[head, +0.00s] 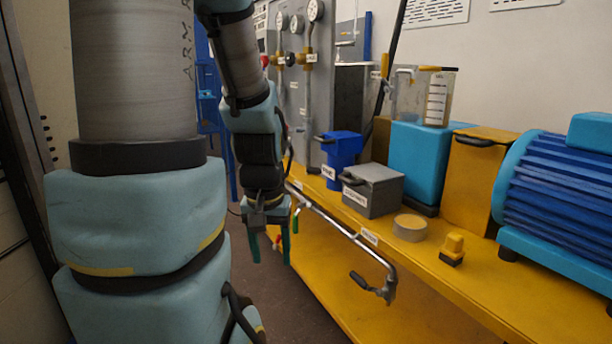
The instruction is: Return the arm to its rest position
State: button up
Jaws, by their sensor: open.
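My arm comes down from the top of the head view, with its links in grey and pale blue. My gripper (270,248) hangs at its end, pointing down. Its two dark green fingers are apart, with nothing seen between them. It is over the floor gap just left of the yellow bench (335,215), apart from the bench top. The near links of my arm hide much of the left side.
A metal pipe with a black handle (375,262) sticks out along the bench front, right of my gripper. On the bench are a grey box (373,192), a blue container (342,158), a tape roll (410,228) and a blue motor (560,190). Dark floor (300,310) shows below.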

notch_tip(320, 180, up, 18)
jog(key=p, duration=1.5)
jog(key=shift+f, duration=0.15)
